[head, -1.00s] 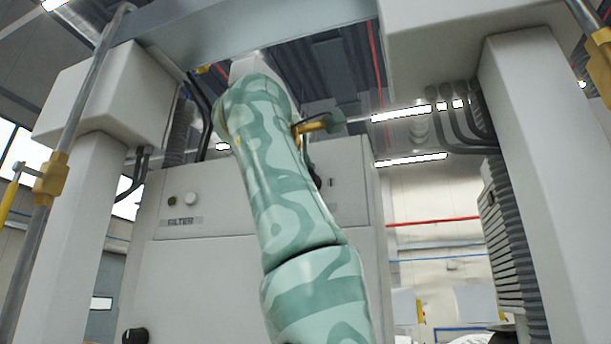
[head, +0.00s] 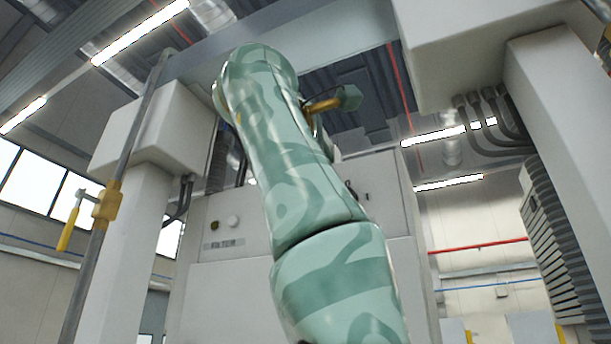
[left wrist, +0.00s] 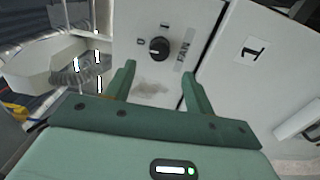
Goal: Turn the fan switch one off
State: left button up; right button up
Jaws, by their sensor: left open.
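The fan switch (left wrist: 159,48) is a black round knob on a pale panel, at the upper middle of the left wrist view. Marks 0 and I sit at its left and above it, and a FAN label (left wrist: 184,55) is beside it. I cannot tell for sure which mark the knob points at. My left gripper (left wrist: 158,71) is open and empty, its green fingers on either side of the knob's line and the knob beyond their tips. In the head view my green patterned arm covers much of the cabinet, and I cannot make out the gripper. My right gripper is not in view.
White posts stand left (head: 135,230) and right (head: 545,130), with a pipe (head: 130,170) by the left one. A "1" sign (left wrist: 256,50) is right of the switch.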

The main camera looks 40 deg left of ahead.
pick_arm(q)
jog(key=b+v, duration=0.2)
jog(key=v, duration=0.6)
jog(key=shift+s, duration=0.3)
